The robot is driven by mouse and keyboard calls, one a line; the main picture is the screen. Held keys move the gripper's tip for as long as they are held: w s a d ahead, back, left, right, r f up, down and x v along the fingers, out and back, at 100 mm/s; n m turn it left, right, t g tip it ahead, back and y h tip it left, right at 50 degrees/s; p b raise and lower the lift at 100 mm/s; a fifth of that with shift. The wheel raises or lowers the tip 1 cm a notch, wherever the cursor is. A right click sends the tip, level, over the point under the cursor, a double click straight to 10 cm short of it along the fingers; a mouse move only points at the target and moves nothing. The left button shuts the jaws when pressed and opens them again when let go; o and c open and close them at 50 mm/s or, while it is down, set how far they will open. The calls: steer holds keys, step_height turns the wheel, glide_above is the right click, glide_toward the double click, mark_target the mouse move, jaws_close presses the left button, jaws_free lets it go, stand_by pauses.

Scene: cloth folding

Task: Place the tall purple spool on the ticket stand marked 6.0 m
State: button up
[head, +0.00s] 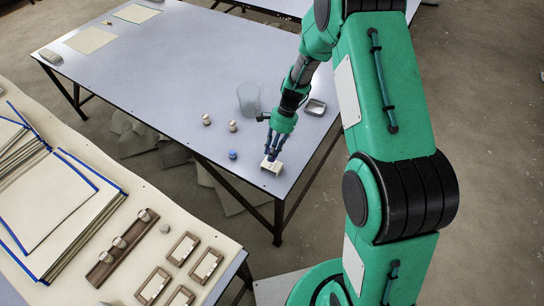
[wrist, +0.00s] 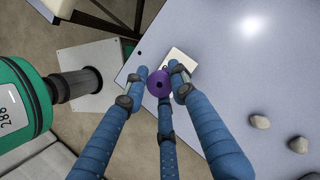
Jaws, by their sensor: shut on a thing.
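The purple spool (wrist: 159,84) shows end-on in the wrist view, between the fingers of my gripper (wrist: 160,80). My gripper is shut on it. A small white ticket stand (wrist: 182,62) lies just beyond and below the spool, partly covered by a fingertip. In the head view my gripper (head: 272,153) points down with its fingertips at the white stand (head: 271,167), near the table's front right corner. The spool is hidden by the fingers there. I cannot tell whether it touches the stand, and the stand's marking is not readable.
On the grey table (head: 150,80), a blue spool (head: 232,155) stands left of the stand. Two pale spools (head: 206,119) (head: 232,126), a clear cup (head: 248,98) and a metal tin (head: 316,107) stand farther back. A nearer table (head: 170,215) holds wooden frames.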

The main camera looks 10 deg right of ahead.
steer(key=shift+f+b, duration=0.4)
steer(key=shift+f, duration=1.25)
steer(key=shift+f, duration=0.1)
steer(key=o, duration=1)
steer(key=shift+c, duration=0.2)
steer(key=p+v, duration=0.2)
steer(key=v, duration=1)
steer(key=shift+a+r, duration=0.1)
steer(key=shift+r, duration=0.15)
